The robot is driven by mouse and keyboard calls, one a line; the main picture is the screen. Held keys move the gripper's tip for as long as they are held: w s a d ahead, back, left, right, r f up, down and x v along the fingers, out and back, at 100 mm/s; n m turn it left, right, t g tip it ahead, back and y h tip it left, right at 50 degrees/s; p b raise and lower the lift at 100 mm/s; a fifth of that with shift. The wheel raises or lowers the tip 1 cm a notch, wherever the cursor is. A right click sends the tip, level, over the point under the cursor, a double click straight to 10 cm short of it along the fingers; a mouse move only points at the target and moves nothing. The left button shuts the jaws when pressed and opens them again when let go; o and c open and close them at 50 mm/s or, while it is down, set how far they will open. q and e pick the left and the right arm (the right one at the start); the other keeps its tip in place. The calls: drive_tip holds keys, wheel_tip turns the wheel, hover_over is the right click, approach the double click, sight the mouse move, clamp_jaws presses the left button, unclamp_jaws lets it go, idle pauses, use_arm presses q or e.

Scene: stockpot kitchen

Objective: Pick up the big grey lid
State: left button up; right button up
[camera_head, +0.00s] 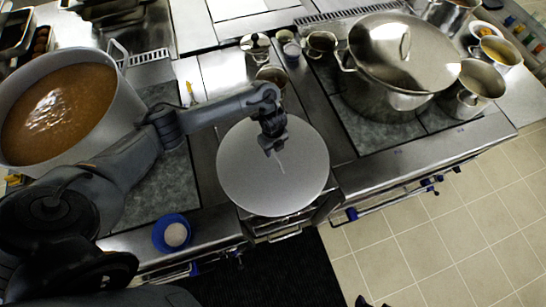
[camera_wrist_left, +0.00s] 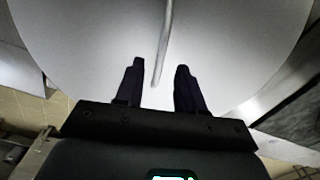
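The big grey lid (camera_head: 240,185) is a large round disc lying flat on the counter section in the middle of the head view. It fills most of the left wrist view (camera_wrist_left: 70,50). Its thin bar handle (camera_wrist_left: 165,40) runs up from the lid's middle. My left gripper (camera_head: 271,147) is over the lid, near the handle. In the left wrist view its two fingers (camera_wrist_left: 159,66) are apart, one on each side of the handle's near end. I cannot tell how far the fingertips are above the lid. My right gripper is not in view.
A large pot of brown soup (camera_head: 70,140) stands at the left, close to my left arm. A lidded steel stockpot (camera_head: 385,98) stands on the right cooktop, with smaller pots (camera_head: 475,90) beside it. A blue bowl (camera_head: 172,232) sits near the front edge.

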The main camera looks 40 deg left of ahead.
sight(273, 154)
use_arm(q)
drive_tip(key=shift+f, duration=2.7)
drive_tip(key=shift+c, duration=0.4)
clamp_jaws()
drive_tip(key=shift+w+r, duration=0.1)
